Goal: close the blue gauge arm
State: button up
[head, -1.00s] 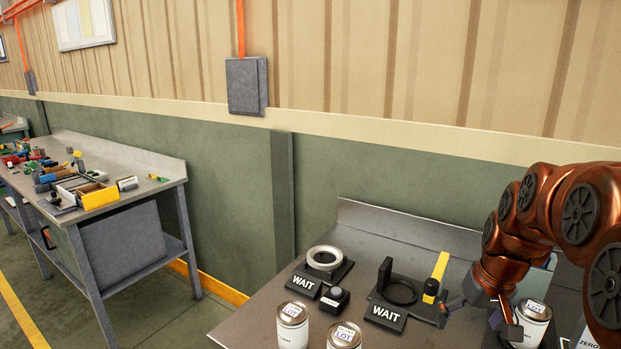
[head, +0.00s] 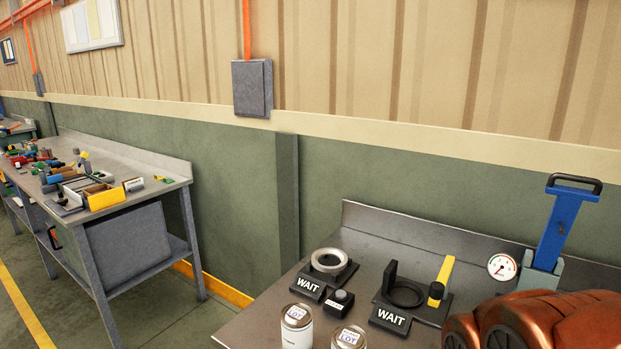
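The blue gauge arm (head: 563,228) shows at the right in the head view. It stands raised, leaning a little to the right, with a black loop handle (head: 574,183) at its top. Its lower end meets a pale grey-green block (head: 540,276). My copper-coloured arm covers the lower right corner and hides what lies below the block. My gripper is not in view.
On the steel bench, two WAIT signs (head: 309,287) (head: 390,318) stand by a metal ring fixture (head: 329,262) and a black fixture (head: 405,293) with a yellow lever (head: 442,277). Two labelled cans (head: 297,326) stand in front. A cluttered bench (head: 150,168) is at left.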

aim_at(569, 200)
jog(key=z, duration=1.25)
